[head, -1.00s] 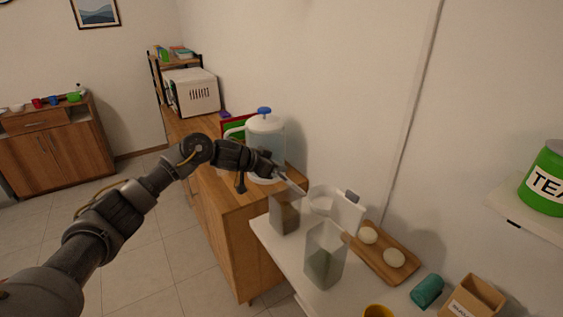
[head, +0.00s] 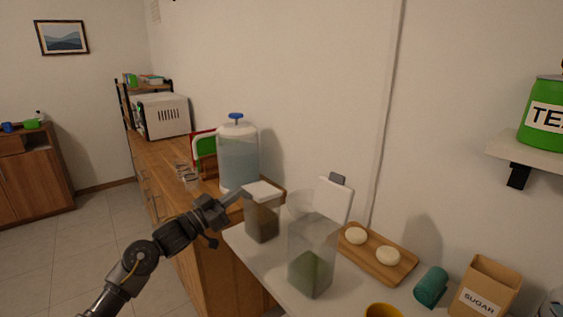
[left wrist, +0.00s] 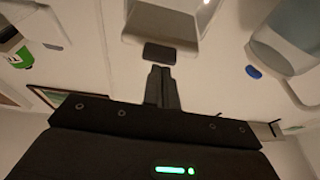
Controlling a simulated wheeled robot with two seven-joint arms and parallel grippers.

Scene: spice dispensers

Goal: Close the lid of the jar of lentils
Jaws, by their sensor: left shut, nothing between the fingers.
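A clear square jar with brown contents (head: 263,225), which I take for the lentils, stands on the white counter. Its white lid (head: 265,191) lies over the top and looks about level; I cannot tell if it is fully seated. My left gripper (head: 244,194) is shut and empty, its tips at the lid's near left edge. In the left wrist view, the tips (left wrist: 162,72) are close to the lid's dark tab (left wrist: 159,53); contact is unclear. A second jar with green contents (head: 312,268) stands to the right, its white lid (head: 334,201) raised. My right gripper is not in view.
A drink dispenser (head: 238,160) with a blue knob stands behind the brown jar. Right are a wooden board (head: 385,274) with two pale round pieces, a teal cup (head: 431,287), a sugar box (head: 487,285) and a yellow cup (head: 382,311).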

